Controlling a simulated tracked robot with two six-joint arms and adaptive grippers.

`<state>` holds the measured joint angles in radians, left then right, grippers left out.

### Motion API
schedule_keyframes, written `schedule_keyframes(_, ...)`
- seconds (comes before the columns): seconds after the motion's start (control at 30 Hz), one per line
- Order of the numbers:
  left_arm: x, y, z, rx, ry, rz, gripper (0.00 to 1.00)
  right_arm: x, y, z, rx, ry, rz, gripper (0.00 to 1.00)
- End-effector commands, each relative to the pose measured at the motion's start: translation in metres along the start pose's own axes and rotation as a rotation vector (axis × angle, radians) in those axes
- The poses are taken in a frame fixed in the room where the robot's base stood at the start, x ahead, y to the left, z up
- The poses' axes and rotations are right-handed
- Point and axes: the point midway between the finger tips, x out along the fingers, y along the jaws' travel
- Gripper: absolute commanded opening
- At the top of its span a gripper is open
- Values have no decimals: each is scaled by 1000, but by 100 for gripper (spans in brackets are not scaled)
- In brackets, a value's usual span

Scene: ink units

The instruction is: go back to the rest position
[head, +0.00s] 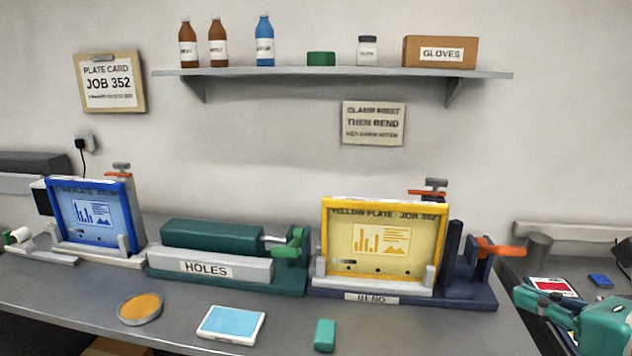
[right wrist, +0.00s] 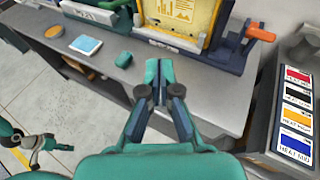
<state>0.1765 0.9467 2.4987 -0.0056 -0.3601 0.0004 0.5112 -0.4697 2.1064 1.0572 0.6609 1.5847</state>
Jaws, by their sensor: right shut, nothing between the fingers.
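My right gripper (head: 538,302) is at the lower right of the head view, beside the bench's right end. In the right wrist view my right gripper (right wrist: 158,78) is shut, its fingertips together with nothing between them. A teal and dark part that looks like my left gripper (right wrist: 42,146) shows small at the lower left of the right wrist view, over the floor. Its fingers are too small to read.
The bench (head: 80,285) holds a blue-framed plate (head: 92,213), a green HOLES unit (head: 212,236) and a yellow-framed plate (head: 382,240) in the bending unit. An orange disc (head: 140,307), blue pad (head: 231,324) and teal block (head: 324,335) lie in front. Coloured cards (right wrist: 296,118) lie right.

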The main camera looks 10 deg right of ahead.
Motion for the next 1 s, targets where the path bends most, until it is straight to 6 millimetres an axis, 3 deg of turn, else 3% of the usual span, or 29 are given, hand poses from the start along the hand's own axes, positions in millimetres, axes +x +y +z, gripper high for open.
schedule_keyframes(0.37, 0, 0, 0, 0, 0, 0, 40, 69, 26, -54, 79, 136, 169, 0)
schedule_keyframes(0.57, 0, 0, 0, 0, 0, 0, 40, 110, 55, -115, 111, 283, 288, 0)
schedule_keyframes(0.67, 0, 0, 0, 0, 0, 0, 40, 132, 76, -164, 105, 396, 360, 0)
schedule_keyframes(0.8, 0, 0, 0, 0, 0, 0, 40, 153, 119, -257, -10, 592, 502, 0)
schedule_keyframes(0.9, 0, 0, 0, 0, 0, 0, 40, 153, 151, -328, -173, 713, 634, 0)
schedule_keyframes(1.0, 0, 0, 0, 0, 0, 0, 40, 141, 182, -396, -396, 793, 802, 0)
